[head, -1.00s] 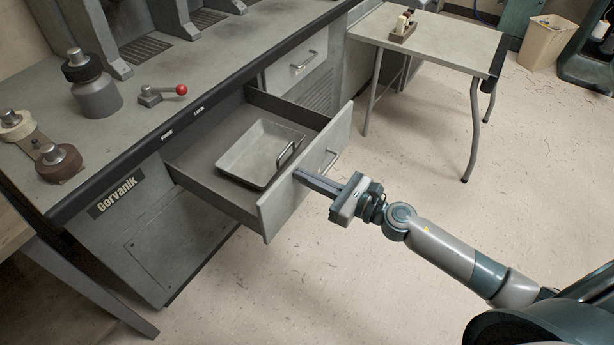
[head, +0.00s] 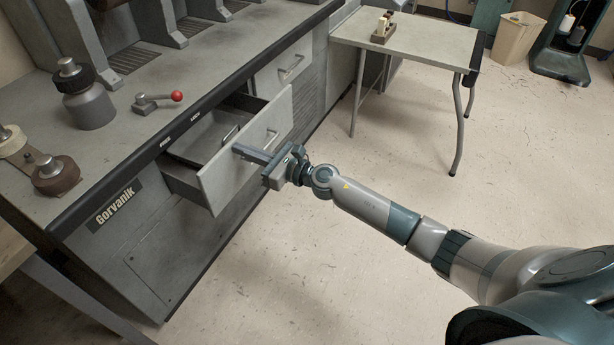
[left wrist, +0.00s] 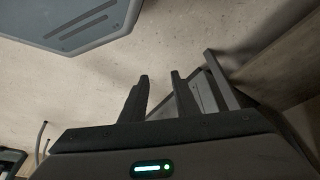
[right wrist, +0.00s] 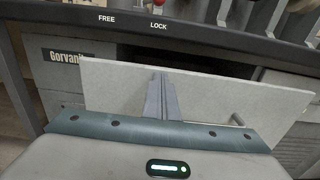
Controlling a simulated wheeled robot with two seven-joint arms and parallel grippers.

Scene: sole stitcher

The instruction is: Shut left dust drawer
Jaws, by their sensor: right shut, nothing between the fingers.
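The left dust drawer (head: 225,180) is partly open under the bench, its grey front standing out from the cabinet. A grey metal pan (head: 205,137) lies inside it, partly hidden under the bench top. My right gripper (head: 240,150) is shut and empty, its fingertips at the drawer front, left of the bar handle (head: 271,136). In the right wrist view the closed fingers (right wrist: 160,76) point at the pale drawer front (right wrist: 225,100); contact looks likely. My left gripper (left wrist: 160,80) shows only in the left wrist view, its fingers apart with nothing between them.
A second drawer (head: 270,82) to the right sits closed. The bench top carries a red-knobbed lever (head: 158,101) and a grey bottle (head: 90,100). A small table (head: 420,48) stands at the right. The floor in front is clear.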

